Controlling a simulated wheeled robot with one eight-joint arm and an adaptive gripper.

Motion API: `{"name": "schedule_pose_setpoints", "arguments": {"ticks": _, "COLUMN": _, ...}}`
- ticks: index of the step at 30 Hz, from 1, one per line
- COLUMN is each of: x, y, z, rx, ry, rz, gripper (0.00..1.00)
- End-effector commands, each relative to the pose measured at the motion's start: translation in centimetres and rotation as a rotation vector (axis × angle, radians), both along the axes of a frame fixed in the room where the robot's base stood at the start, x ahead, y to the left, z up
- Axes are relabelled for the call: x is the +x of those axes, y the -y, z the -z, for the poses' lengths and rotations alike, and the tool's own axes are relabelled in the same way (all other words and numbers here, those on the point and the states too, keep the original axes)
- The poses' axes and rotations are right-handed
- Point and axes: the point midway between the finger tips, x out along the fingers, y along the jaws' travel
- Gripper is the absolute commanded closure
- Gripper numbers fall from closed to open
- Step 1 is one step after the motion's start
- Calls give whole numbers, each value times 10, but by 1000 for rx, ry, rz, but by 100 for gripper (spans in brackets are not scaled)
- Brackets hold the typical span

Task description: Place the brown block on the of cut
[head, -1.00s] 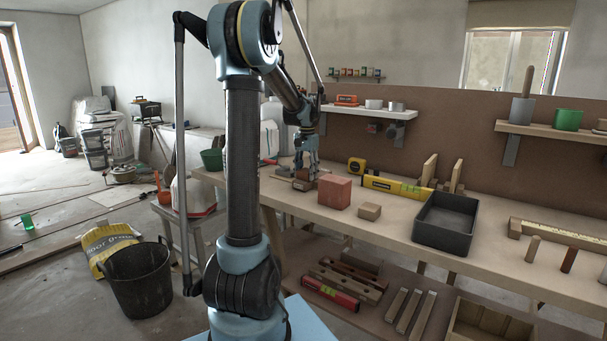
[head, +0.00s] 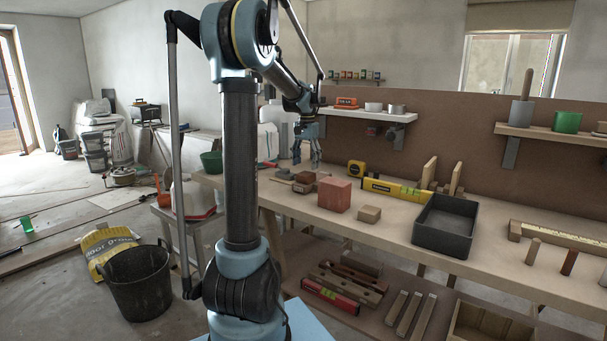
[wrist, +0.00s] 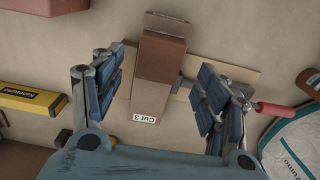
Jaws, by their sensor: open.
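In the wrist view a brown block (wrist: 160,58) lies between the spread fingers of my gripper (wrist: 160,95), with a gap on each side. Its lower part is greyer, and a white label reading "Cut 3" (wrist: 145,117) shows at that end. I cannot tell whether this is one block or two stacked. In the head view small brown blocks (head: 303,184) sit at the left end of the workbench (head: 390,226). My gripper (head: 307,162) is open and empty just above them.
A red block (head: 334,194), a small tan block (head: 369,214), a yellow level (head: 395,188) and a dark tray (head: 443,238) stand to the right on the bench. A thin tan piece (wrist: 235,75) and a red handle (wrist: 275,108) lie near the fingers.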

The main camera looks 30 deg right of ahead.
Motion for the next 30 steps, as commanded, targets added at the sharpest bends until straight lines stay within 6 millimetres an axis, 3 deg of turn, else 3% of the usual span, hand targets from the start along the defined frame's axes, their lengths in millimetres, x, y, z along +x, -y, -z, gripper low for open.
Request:
{"name": "schedule_pose_setpoints", "arguments": {"ticks": 9, "x": 0, "y": 0, "z": -52, "rx": 0, "ry": 0, "rz": 0, "gripper": 32}}
{"name": "schedule_pose_setpoints", "arguments": {"ticks": 20, "x": 0, "y": -4, "z": -67, "rx": -1, "ry": 0, "rz": -7, "gripper": 32}}
{"name": "schedule_pose_setpoints", "arguments": {"ticks": 23, "x": 0, "y": -23, "z": -66, "rx": -4, "ry": 4, "rz": -42, "gripper": 32}}
{"name": "schedule_pose_setpoints", "arguments": {"ticks": 30, "x": -15, "y": -117, "z": -56, "rx": -24, "ry": 26, "rz": -227, "gripper": 32}}
